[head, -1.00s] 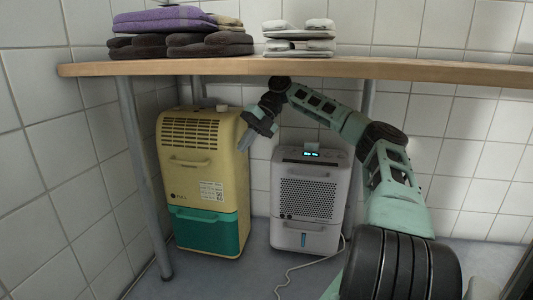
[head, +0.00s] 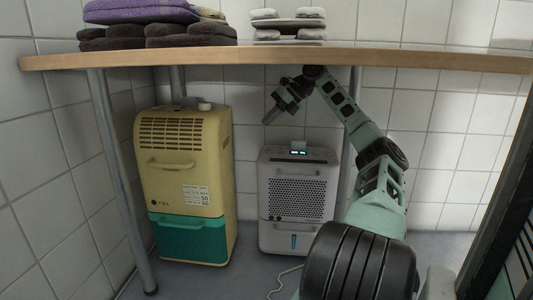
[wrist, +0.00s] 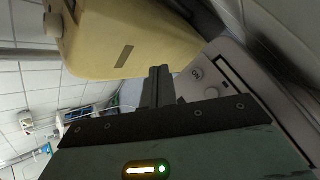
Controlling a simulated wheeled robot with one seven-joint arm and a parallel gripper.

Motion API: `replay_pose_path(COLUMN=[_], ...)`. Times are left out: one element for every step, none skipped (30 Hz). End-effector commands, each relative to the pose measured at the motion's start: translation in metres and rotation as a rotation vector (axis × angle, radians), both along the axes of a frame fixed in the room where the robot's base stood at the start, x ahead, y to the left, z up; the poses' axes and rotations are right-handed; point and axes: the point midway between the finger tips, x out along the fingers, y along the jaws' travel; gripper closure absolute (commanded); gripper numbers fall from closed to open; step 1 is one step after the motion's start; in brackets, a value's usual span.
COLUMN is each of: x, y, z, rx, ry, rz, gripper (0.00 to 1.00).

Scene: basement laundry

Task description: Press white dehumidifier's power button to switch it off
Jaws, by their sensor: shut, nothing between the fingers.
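The white dehumidifier (head: 297,185) stands upright on the floor under the wooden table, with a perforated front and a small lit display (head: 298,152) on its top panel. My gripper (head: 268,120) is shut and empty, above the left end of the dehumidifier's top and apart from it in the head view. In the wrist view my shut fingers (wrist: 158,85) point between the yellow unit and a pale grey casing (wrist: 215,75), which looks like the dehumidifier's. A small round mark (wrist: 196,73) shows on that casing; I cannot tell whether it is the power button.
A yellow and green unit (head: 185,165) stands close on the left. The wooden table (head: 280,58) spans above my arm, carrying folded towels (head: 150,35) and a small stack (head: 289,25). A metal leg (head: 122,180) stands at left. A white cable (head: 285,280) lies in front.

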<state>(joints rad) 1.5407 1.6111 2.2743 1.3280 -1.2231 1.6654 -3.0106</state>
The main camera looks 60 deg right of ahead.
Motion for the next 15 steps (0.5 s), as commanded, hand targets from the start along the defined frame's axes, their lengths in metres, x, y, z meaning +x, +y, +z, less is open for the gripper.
replay_pose_path(x=[-0.006, -0.006, -0.007, -0.006, -0.006, -0.006, -0.006, -0.006, -0.006, -0.006, -0.006, -0.006, -0.006, -0.006, -0.006], y=[-0.004, -0.004, -0.004, -0.004, -0.004, -0.004, -0.004, -0.004, -0.004, -0.004, -0.004, -0.004, -0.004, -0.003, -0.003], z=[0.019, 0.019, 0.019, 0.019, 0.018, 0.017, 0.015, 0.013, 0.009, 0.006, 0.002, -0.003, -0.008, -0.013, -0.02], rx=[-0.012, -0.011, -0.01, -0.01, -0.009, -0.009, -0.009, -0.009, -0.009, -0.009, -0.009, -0.009, -0.009, -0.008, -0.007], ry=[-0.025, -0.025, -0.025, -0.025, -0.025, -0.025, -0.025, -0.026, -0.026, -0.026, -0.026, -0.026, -0.025, -0.025, -0.024], rz=[-0.014, -0.013, -0.014, -0.014, -0.014, -0.014, -0.014, -0.014, -0.014, -0.014, -0.012, -0.012, -0.012, -0.011, -0.011], gripper=[1.0, 1.0, 1.0, 1.0, 1.0, 1.0, 1.0, 1.0, 1.0, 1.0, 1.0, 1.0, 1.0, 1.0, 1.0])
